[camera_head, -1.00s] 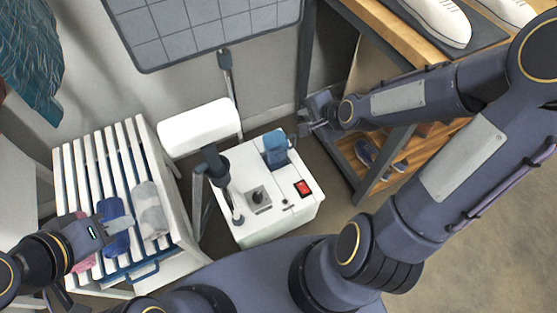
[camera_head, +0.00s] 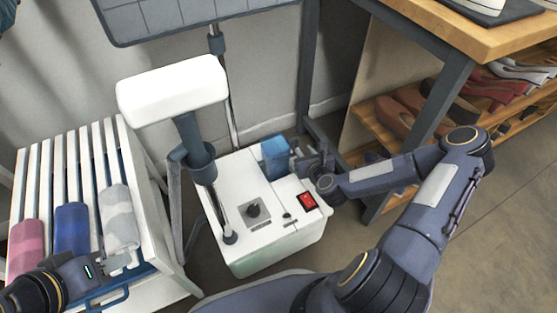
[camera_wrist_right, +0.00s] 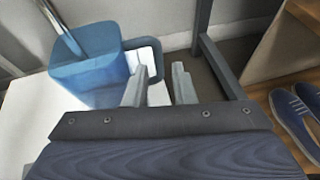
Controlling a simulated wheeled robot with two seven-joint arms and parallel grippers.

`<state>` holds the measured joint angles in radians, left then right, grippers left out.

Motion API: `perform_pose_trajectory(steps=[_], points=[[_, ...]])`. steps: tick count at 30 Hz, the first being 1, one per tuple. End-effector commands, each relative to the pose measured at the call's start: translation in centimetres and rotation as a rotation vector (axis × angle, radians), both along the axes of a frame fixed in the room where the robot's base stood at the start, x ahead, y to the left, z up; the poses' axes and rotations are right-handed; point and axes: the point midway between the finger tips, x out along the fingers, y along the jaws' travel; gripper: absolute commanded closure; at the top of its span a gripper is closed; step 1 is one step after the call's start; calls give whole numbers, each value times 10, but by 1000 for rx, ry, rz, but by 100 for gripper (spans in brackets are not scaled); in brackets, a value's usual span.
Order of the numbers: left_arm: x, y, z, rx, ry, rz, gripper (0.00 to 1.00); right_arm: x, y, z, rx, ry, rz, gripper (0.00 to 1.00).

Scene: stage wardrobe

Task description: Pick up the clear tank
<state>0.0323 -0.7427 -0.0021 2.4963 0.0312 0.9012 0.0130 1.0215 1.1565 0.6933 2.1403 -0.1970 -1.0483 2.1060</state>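The clear tank (camera_head: 275,157), a blue see-through container, sits upright on the back right of a white floor unit (camera_head: 242,172). It also shows in the right wrist view (camera_wrist_right: 88,78), with a loop handle (camera_wrist_right: 157,92) on its right side. My right gripper (camera_head: 303,158) is beside the tank's right side.
The white slatted rack (camera_head: 86,150) at left holds pink, blue and grey rolled towels. A pole and white steamer head (camera_head: 172,90) rise beside the tank. A wooden shelf with shoes (camera_head: 400,115) stands at right, its dark leg close to my right gripper.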

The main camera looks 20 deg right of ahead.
Motion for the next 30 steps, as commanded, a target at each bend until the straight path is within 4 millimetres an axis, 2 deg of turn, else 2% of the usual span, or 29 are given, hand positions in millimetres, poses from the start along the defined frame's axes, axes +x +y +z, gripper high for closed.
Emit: perform_pose_trajectory(steps=[6, 10, 19, 25, 30], points=[[0, 0, -20, 0, 0, 0, 64, 28, 2, -20, -4, -2, 4, 77], [0, 0, -23, 0, 0, 0, 64, 42, 1, -24, -5, 0, 2, 77], [0, 0, -23, 0, 0, 0, 64, 47, 1, -24, -3, 2, 3, 77], [0, 0, -23, 0, 0, 0, 64, 47, 1, -24, -4, 2, 4, 100], [0, 0, -23, 0, 0, 0, 64, 47, 1, -24, -4, 2, 4, 100]])
